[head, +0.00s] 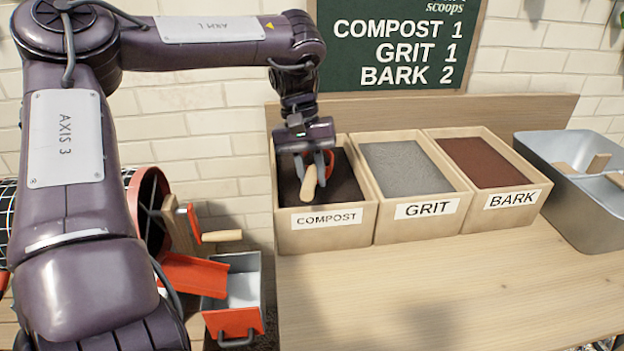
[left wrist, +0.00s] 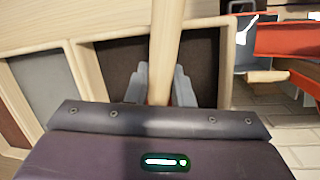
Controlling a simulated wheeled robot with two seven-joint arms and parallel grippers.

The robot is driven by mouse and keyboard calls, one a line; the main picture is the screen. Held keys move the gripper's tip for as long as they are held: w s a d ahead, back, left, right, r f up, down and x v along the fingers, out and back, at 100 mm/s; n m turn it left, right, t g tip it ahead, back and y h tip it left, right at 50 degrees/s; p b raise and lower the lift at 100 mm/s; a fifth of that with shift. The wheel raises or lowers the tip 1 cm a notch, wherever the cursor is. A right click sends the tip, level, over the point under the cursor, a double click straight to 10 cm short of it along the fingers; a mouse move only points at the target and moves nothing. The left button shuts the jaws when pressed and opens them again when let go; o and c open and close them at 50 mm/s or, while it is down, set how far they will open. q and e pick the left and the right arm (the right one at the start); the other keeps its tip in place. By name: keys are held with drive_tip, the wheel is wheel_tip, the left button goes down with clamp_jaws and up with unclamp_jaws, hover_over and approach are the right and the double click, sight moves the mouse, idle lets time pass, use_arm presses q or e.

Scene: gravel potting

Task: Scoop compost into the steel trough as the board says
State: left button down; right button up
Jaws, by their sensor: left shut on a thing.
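My left gripper (head: 314,171) is over the compost bin (head: 316,243), pointing down, shut on a scoop (head: 309,183) with a pale wooden handle and a red part. In the left wrist view the scoop's handle (left wrist: 165,45) stands between the fingers (left wrist: 160,88); the scoop's head is mostly hidden, so I cannot tell its load. Dark compost (head: 345,185) fills the bin. The steel trough (head: 585,205) is at the far right, partly cut off. The green board (head: 400,45) reads compost 1, grit 1, bark 2. My right gripper is not in view.
The grit bin (head: 428,210) and bark bin (head: 512,200) stand between the compost bin and the trough. Wooden pieces (head: 597,163) show in the trough. Red equipment with a grey tray (head: 240,290) is left of the table (head: 450,300). The table front is clear.

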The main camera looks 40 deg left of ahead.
use_arm(q)
drive_tip(key=shift+r+b, duration=0.1)
drive_tip(key=shift+b, duration=0.25)
drive_tip(key=shift+s+d+r+t, duration=0.15)
drive_tip(key=shift+r+t, duration=0.15)
drive_tip(key=shift+r, duration=0.25)
drive_tip(key=shift+t+y, duration=0.6)
drive_tip(key=shift+y, duration=0.1)
drive_tip(key=shift+s+d+r, duration=0.2)
drive_tip(key=shift+s+r, duration=0.1)
drive_tip(key=shift+r, duration=0.5)
drive_tip(key=shift+s+d+r, duration=0.2)
drive_tip(key=shift+s+r, duration=0.05)
drive_tip(key=shift+r, duration=0.6)
drive_tip(key=shift+s+d+r, duration=0.2)
drive_tip(key=shift+s+r, duration=0.1)
drive_tip(key=shift+r, duration=0.65)
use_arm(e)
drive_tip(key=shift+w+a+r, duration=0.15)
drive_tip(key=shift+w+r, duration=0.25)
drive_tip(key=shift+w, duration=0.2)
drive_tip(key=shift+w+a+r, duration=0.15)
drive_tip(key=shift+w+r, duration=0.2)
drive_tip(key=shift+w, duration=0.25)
